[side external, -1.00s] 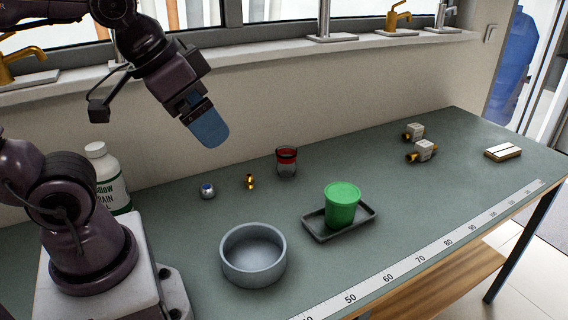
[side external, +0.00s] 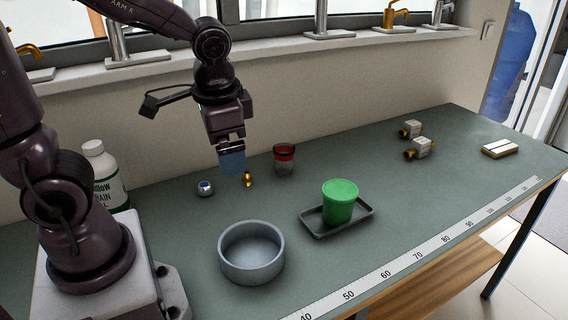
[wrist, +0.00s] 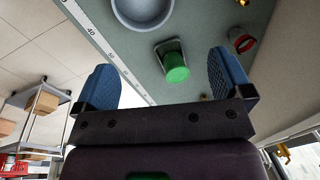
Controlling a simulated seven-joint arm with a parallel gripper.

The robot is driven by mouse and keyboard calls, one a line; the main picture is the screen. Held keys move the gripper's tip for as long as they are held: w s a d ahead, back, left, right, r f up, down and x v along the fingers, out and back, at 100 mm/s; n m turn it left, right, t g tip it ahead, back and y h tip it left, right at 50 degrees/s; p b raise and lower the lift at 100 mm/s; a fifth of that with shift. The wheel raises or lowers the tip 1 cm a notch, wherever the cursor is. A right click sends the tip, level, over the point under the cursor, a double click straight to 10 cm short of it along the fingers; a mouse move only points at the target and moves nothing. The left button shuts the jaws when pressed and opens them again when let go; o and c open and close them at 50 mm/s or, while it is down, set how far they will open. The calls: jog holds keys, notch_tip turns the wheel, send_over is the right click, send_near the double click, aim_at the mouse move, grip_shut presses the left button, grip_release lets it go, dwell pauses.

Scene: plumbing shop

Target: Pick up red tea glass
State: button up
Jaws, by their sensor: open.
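The red tea glass (side external: 284,159), clear with a red band near its dark rim, stands upright on the bench near the wall. It also shows in the wrist view (wrist: 242,40) at the upper right. My gripper (side external: 232,163) hangs above the bench to the left of the glass, pointing down, apart from it. In the wrist view its two blue fingers (wrist: 165,80) are spread wide with nothing between them close by.
A brass fitting (side external: 248,179) and a small ball-like part (side external: 205,188) sit left of the glass. A grey bowl (side external: 252,272) and a green lidded cup (side external: 340,205) on a dark tray (side external: 310,226) stand in front. A white bottle (side external: 105,172) is near my base.

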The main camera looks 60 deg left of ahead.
jog(key=w+a+f+m+g+y, duration=0.3)
jog(key=w+a+f+m+y, duration=0.25)
jog(key=a+f, duration=0.25)
jog(key=m+t+y, duration=0.5)
jog(key=m+t, duration=0.2)
jog(key=m, duration=0.8)
send_near(283, 148)
jog(key=shift+x, duration=3.55)
jog(key=shift+c, duration=0.4)
jog(key=c, duration=0.9)
